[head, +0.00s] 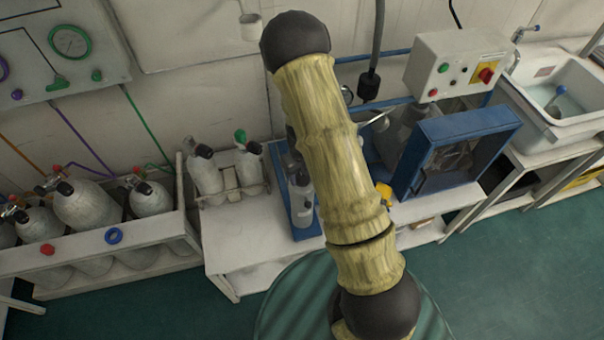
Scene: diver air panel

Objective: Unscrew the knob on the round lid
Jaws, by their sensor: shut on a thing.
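My arm runs from the bottom right up to the top middle and covers the centre of the view. My gripper does not show; it may be behind the arm. I cannot make out the round lid or its knob. A grey cylinder (301,199) stands in a blue frame on the white bench (232,245), partly covered by my arm. Grey machinery (397,132) shows to the right of the arm, beside an open blue box-like guard (458,150).
Gas cylinders (87,205) stand in a white rack at the left, and two more (205,172) stand on the bench. A control box (457,68) with a red switch is above the blue guard. A sink (558,95) is at the right. Green floor (500,275) is clear at lower right.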

